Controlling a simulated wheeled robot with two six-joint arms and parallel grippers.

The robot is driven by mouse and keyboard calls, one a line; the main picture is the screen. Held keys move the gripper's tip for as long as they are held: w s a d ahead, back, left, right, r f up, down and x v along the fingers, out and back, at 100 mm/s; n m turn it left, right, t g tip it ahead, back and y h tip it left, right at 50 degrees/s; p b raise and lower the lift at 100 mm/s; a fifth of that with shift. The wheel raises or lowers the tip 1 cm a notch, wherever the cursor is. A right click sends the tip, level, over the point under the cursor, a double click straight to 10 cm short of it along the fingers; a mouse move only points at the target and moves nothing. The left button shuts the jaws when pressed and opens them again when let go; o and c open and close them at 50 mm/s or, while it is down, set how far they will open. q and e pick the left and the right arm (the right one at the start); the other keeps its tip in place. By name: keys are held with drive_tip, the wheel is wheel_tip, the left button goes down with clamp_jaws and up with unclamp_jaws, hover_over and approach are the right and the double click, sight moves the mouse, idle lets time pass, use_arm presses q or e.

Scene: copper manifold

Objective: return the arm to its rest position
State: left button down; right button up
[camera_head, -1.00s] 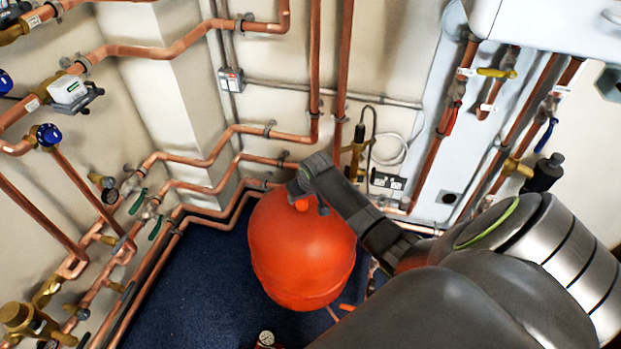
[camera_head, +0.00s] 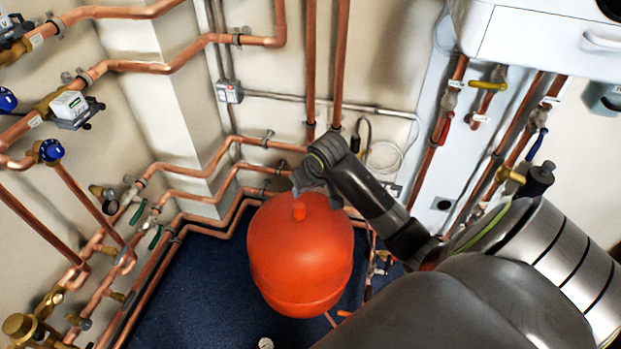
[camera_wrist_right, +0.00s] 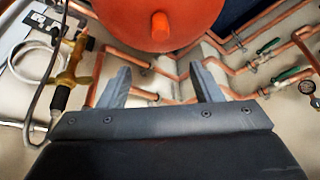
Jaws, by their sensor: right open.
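My right arm comes in from the lower right in the head view and reaches over the red expansion vessel (camera_head: 300,260). My right gripper (camera_wrist_right: 163,85) is open in the right wrist view, with its two grey fingers apart and nothing between them. In the head view its end (camera_head: 306,182) shows just above the vessel's top, partly hidden by my wrist. The vessel's orange-red top knob (camera_wrist_right: 160,26) shows beyond the fingertips in the wrist view, apart from them. My left gripper is not in view.
Copper pipes (camera_head: 220,160) run along the walls behind and left of the vessel. A white boiler casing (camera_head: 550,40) and valves, including a red lever valve (camera_head: 445,130), stand near my right arm. Dark blue floor (camera_head: 205,280) is clear left of the vessel.

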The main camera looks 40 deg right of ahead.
idle(0.5)
drive_tip(key=s+a+f+n+g+h, duration=0.1)
drive_tip(key=s+a+f, duration=0.1)
drive_tip(key=s, duration=1.2)
drive_tip(key=s+a+f, duration=0.1)
drive_tip(key=s+a, duration=0.2)
drive_tip(key=s, duration=1.1)
wheel_tip(320, 180, down, 23)
drive_tip(key=d+g, duration=0.1)
drive_tip(key=d, duration=0.1)
drive_tip(key=s+a+f+g+p, duration=0.1)
drive_tip(key=s+f, duration=1.3)
drive_tip(key=f, duration=0.2)
drive_tip(key=shift+s+a+f+y, duration=0.25)
drive_tip(key=shift+s+y, duration=0.15)
